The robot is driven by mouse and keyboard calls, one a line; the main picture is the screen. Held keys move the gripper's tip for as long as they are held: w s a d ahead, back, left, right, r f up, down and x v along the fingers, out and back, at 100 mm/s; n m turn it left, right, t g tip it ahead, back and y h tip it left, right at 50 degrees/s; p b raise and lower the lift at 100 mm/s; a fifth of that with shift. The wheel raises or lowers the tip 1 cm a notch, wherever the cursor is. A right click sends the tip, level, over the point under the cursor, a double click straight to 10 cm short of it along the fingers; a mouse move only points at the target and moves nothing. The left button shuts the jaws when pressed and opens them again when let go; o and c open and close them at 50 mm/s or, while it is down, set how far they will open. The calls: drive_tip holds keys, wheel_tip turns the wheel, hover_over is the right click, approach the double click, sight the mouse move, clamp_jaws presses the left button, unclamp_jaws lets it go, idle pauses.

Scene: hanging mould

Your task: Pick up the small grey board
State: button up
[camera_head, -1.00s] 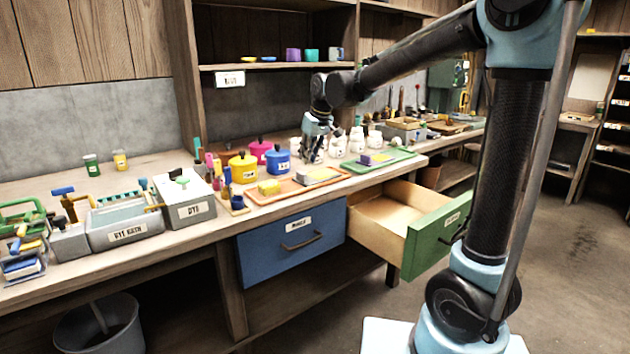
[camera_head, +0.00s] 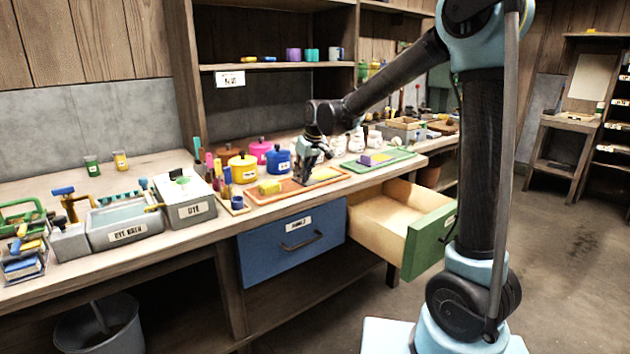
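The orange tray (camera_head: 265,198) lies on the bench with a yellow block (camera_head: 269,187) at its left end. A small, flat grey and yellowish piece (camera_head: 325,174), which looks like the small grey board, lies at the tray's right part and is partly hidden by my gripper. My gripper (camera_head: 303,179) points down over the right half of the tray, at the left side of that piece. The fingers are dark and small here. I cannot tell whether they are open or touch the board.
A green tray (camera_head: 352,167) with a purple block (camera_head: 366,160) lies to the right. Blue (camera_head: 278,160), yellow (camera_head: 243,168) and pink pots stand behind the orange tray, with white jars farther right. An open green-fronted drawer (camera_head: 430,240) juts out below the bench edge.

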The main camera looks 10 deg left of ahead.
drive_tip(key=shift+c, duration=0.5)
clamp_jaws()
